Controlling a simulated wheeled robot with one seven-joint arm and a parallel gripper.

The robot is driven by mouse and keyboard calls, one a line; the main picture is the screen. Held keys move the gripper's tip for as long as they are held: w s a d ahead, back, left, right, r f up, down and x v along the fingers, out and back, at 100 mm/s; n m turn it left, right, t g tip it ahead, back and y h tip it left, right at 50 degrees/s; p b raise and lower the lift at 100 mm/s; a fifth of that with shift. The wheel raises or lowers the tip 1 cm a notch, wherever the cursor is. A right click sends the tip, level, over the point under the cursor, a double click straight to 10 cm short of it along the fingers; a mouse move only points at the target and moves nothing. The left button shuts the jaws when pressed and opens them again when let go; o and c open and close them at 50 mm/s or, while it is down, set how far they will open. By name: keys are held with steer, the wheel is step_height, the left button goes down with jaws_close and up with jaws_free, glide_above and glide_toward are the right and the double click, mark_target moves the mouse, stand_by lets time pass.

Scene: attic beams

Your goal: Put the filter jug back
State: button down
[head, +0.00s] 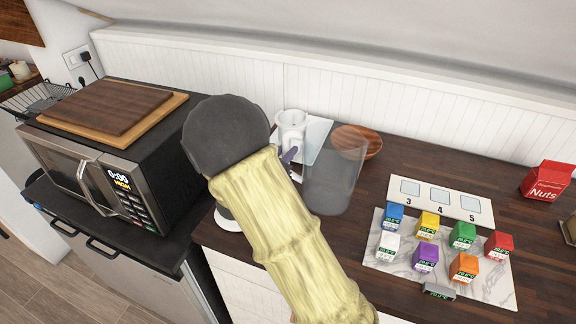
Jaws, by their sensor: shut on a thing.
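The filter jug (333,181) is a clear grey, see-through vessel on the dark wooden counter, just right of my arm in the head view. It looks upright; I cannot tell whether its base touches the counter. My gripper (291,156) is at the jug's left side, mostly hidden behind my dark wrist joint and yellow-sleeved arm. A small purple part of it shows against the jug. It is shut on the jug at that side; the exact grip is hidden.
A white fitting (291,124) and a brown dish (370,143) are behind the jug. A microwave (125,185) bearing boards (115,104) stands left. Right are a numbered card (440,199), a marbled board (485,287) with several coloured cartons, and a red nuts carton (547,181). Dark counter between is clear.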

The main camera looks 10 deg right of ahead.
steer(key=shift+f, duration=2)
steer(key=c, duration=1.4)
jaws_free()
steer(key=shift+f, duration=0.15)
steer(key=shift+o, duration=0.4)
steer(key=shift+s+a, duration=0.1)
steer(key=shift+a, duration=0.05)
steer(key=b+v, duration=0.2)
steer(key=v, duration=0.9)
steer(key=shift+s+a, duration=0.2)
steer(key=shift+s, duration=0.2)
